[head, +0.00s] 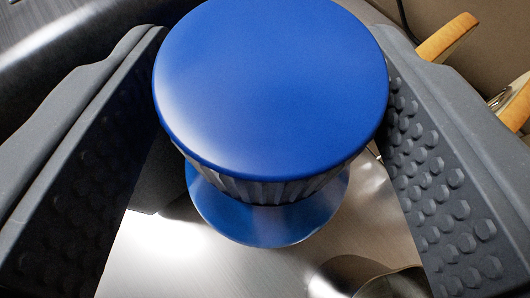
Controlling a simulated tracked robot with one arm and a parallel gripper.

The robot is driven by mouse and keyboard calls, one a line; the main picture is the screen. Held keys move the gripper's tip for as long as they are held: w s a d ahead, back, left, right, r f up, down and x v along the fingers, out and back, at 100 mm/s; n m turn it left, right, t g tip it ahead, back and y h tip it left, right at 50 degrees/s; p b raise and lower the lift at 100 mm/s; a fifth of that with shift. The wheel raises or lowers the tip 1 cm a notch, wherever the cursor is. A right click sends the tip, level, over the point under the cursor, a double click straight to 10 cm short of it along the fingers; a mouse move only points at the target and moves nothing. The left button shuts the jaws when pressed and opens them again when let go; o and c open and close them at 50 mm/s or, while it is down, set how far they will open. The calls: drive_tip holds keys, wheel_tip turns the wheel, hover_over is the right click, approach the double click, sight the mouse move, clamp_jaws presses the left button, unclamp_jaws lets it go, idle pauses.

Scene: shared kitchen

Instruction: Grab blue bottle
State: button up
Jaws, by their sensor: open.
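The blue bottle (270,85) stands between the two fingers of my gripper (275,150), seen from above. My gripper is open. Its dark grey, dimpled fingers lie on the left and right of the bottle. The top's edges come very close to both fingers in the picture; I cannot tell whether they touch. The lower part of the bottle is mostly hidden under its top.
The bottle is over a shiny metal surface (200,262). A round metallic thing (398,284) shows at the bottom right, partly cut off. Orange-yellow pieces (447,37) lie beyond the right finger. A dark surface (60,45) is at the upper left.

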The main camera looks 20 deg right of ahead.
clamp_jaws()
